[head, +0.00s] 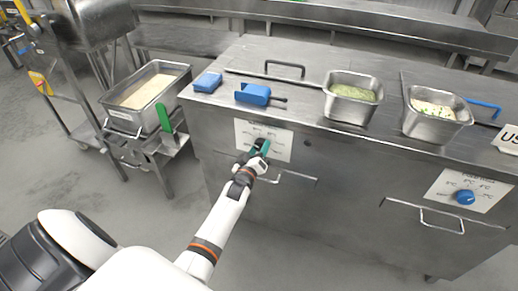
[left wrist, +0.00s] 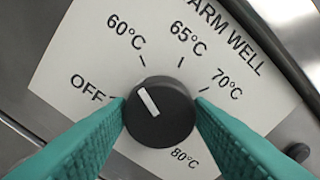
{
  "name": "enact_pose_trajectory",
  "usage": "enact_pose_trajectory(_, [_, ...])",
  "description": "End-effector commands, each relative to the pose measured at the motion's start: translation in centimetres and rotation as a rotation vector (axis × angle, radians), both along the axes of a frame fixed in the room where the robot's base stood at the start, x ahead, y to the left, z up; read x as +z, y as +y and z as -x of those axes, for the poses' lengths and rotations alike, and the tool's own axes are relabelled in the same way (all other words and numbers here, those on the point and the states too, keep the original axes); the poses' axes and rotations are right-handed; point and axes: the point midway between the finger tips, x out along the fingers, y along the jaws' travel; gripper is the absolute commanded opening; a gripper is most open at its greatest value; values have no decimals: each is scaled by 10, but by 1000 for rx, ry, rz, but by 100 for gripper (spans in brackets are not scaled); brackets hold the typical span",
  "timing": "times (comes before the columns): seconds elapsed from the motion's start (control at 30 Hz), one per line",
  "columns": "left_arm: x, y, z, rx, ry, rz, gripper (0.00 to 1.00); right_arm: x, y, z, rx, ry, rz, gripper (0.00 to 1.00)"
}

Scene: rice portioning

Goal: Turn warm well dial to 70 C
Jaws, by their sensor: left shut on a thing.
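The black round warm well dial (left wrist: 162,118) sits on a white label plate (left wrist: 68,68) marked OFF, 60, 65, 70 and 80 °C. Its white pointer line slants up and left, between OFF and 60 °C, nearer 60 °C. My left gripper (left wrist: 161,106) has its teal fingers on both sides of the dial, shut on it. In the head view my left gripper (head: 258,149) is at the plate (head: 279,146) on the counter front and hides the dial. My right gripper is not in view.
A drawer handle (head: 297,177) is just below the plate. A second plate with a blue dial (head: 464,197) is at the right. Pans of green food (head: 352,112) and pale food (head: 432,127) stand on the counter. A rice pan (head: 180,77) stands on a cart at left.

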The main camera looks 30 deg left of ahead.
Motion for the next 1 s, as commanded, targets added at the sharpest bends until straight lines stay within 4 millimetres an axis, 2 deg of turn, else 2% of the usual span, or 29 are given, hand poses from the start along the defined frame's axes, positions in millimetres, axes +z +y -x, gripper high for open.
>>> enact_pose_trajectory(1.0, [-2,0,1,-1,230,-939,24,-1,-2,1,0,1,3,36])
